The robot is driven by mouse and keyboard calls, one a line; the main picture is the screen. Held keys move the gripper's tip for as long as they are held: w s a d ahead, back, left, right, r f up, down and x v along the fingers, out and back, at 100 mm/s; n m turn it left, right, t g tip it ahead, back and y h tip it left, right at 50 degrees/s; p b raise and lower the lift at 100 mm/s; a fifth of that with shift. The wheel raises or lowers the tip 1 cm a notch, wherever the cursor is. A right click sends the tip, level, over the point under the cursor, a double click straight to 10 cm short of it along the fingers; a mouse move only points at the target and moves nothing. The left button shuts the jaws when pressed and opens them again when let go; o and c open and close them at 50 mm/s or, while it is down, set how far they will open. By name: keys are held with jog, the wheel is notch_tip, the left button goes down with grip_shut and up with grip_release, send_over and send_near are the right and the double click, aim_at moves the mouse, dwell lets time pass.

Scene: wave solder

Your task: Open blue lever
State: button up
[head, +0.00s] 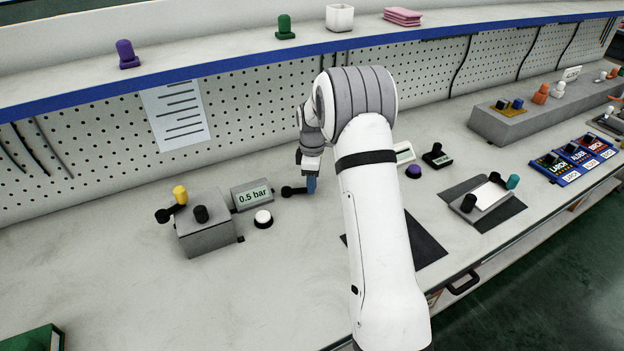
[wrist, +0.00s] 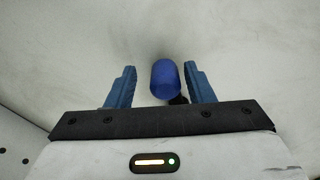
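The blue lever's rounded blue knob (wrist: 165,78) shows in the wrist view between the two blue fingers of my gripper (wrist: 160,85). The fingers are apart, with a gap on both sides of the knob, wider on the left. In the head view my gripper (head: 311,184) points down at the bench behind my arm. A black lever arm (head: 293,190) with a dark round end reaches toward the fingertips there. I cannot clearly separate the knob from the blue fingers in that view.
Left of my gripper are a "0.5 bar" display (head: 252,195), a white button (head: 263,218) and a grey box (head: 205,225) with yellow and black knobs. A purple button (head: 413,171) lies right of my arm. The perforated back panel (head: 260,100) stands behind.

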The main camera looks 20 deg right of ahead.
notch_tip(320, 180, up, 8)
jog(key=shift+f, duration=0.25)
jog(key=shift+r, duration=0.1)
dwell(0.4)
jog(key=shift+s+a+r, duration=0.1)
jog(key=shift+s+r, duration=0.1)
jog(key=shift+r, duration=0.05)
jog(key=s+a+r+m+t, duration=0.15)
jog(key=s+r+m, duration=0.3)
jog(key=s, duration=0.45)
jog(key=s+a+r+m, duration=0.25)
jog(key=s+r, duration=0.35)
jog(key=s, duration=0.3)
jog(key=s+f+m+t, duration=0.1)
jog(key=s+m, duration=0.5)
jog(key=s, duration=1.2)
jog(key=shift+a+f+m, duration=0.25)
jog(key=shift+m, duration=0.15)
